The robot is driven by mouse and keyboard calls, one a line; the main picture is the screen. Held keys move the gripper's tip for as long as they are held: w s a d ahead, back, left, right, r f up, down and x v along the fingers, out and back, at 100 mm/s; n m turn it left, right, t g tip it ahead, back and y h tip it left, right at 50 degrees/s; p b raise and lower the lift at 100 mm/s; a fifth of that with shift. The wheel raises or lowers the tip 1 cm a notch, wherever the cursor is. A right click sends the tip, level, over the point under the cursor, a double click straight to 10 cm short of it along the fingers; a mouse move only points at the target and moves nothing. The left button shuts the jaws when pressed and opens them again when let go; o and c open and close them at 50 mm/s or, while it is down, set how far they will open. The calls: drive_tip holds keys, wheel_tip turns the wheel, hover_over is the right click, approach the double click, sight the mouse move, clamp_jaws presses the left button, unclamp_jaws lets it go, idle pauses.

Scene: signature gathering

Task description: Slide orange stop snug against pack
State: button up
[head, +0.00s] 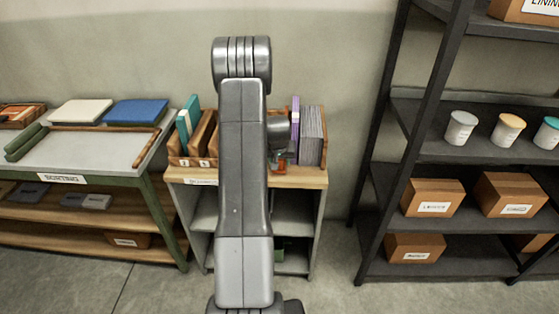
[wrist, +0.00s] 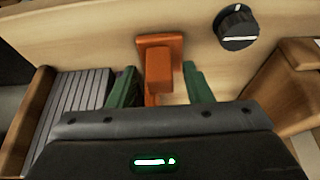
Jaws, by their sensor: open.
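The orange stop (wrist: 158,68) stands on the light wood surface in the wrist view, with an upright block on a flat base. My gripper (wrist: 160,80) is open, with one green finger on each side of the stop and a visible gap to it on both sides. The pack (wrist: 78,95) of grey sheets stands to the left of the left finger, apart from the stop. In the head view the pack (head: 311,136) is at the right of the shelf top. My arm hides much of that shelf, and the stop (head: 281,165) shows only as a small orange patch.
A black knob (wrist: 236,27) sits to the right of the stop in the wrist view. Wooden dividers (head: 192,140) with books stand at the left of the shelf top (head: 300,177). A sorting table (head: 90,150) is on the left and a dark rack (head: 400,200) on the right.

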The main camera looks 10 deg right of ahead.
drive_tip(key=shift+w+f, duration=0.15)
drive_tip(key=shift+f, duration=0.3)
clamp_jaws()
drive_tip(key=shift+d+f+b, duration=0.1)
drive_tip(key=shift+d+b, duration=0.4)
drive_tip(key=shift+d, duration=0.1)
drive_tip(key=shift+s+d, duration=0.3)
drive_tip(key=shift+d, duration=0.3)
unclamp_jaws()
drive_tip(key=shift+a+r, duration=0.1)
drive_tip(key=shift+r, duration=0.1)
drive_tip(key=b+v, duration=0.2)
drive_tip(key=v, duration=1.1)
drive_tip(key=shift+s+r, duration=0.2)
drive_tip(key=shift+r, duration=0.05)
